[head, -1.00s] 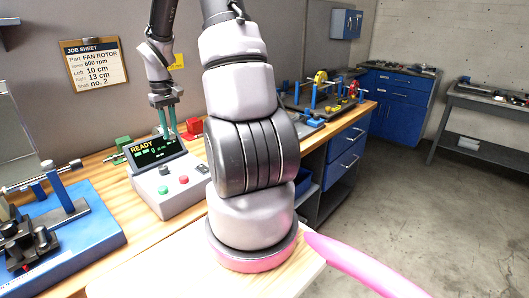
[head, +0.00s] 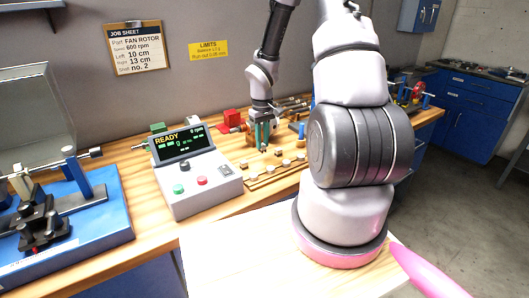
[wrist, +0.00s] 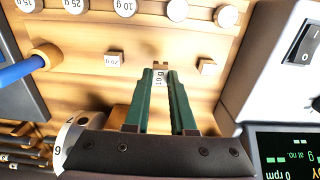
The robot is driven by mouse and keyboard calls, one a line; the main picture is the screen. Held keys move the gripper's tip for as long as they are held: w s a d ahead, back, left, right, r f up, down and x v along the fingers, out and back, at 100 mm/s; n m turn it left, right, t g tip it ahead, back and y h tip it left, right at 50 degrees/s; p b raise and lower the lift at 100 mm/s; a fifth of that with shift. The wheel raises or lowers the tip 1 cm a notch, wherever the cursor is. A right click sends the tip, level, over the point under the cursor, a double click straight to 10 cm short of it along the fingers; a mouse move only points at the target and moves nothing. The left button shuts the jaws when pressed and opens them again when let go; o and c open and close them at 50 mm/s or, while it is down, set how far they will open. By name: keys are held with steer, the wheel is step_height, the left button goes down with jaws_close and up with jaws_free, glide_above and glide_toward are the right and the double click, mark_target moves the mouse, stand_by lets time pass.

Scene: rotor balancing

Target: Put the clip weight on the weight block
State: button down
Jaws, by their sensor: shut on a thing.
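My gripper (head: 263,143) has green fingers pointing down, right of the console in the head view. In the wrist view my gripper (wrist: 161,72) is shut on a small pale clip weight (wrist: 160,77) with a dark printed label that I cannot read surely. The weight block (head: 262,183) is a pale wooden rack with small weights on it. In the wrist view the weight block (wrist: 182,47) lies beneath the fingertips. The held clip weight is between two other small square weights, one (wrist: 114,58) marked 20 g. I cannot tell whether it touches the block.
The console (head: 198,180) with its READY screen stands left of the block, close to my gripper. Round weights (wrist: 126,7) line the block's other row. A red box (head: 231,118) is behind. The blue balancing stand (head: 95,225) is at the left.

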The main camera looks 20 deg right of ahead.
steer(key=shift+a+f, duration=0.1)
steer(key=shift+f, duration=1.95)
steer(key=c, duration=0.8)
jaws_free()
steer(key=shift+f, duration=0.15)
steer(key=shift+o, duration=0.2)
step_height(320, 180, up, 13)
step_height(320, 180, up, 18)
steer(key=m+t, duration=0.3)
glide_above(262, 150)
steer(key=s+a, duration=0.2)
steer(key=s, duration=0.4)
steer(key=s+a+r+m+t+y, duration=0.2)
steer(key=s+a+r+m+t, duration=0.1)
steer(key=s+r, duration=0.7)
steer(key=shift+s+a+t, duration=0.5)
steer(key=shift+s+a, duration=0.15)
steer(key=shift+s, duration=0.5)
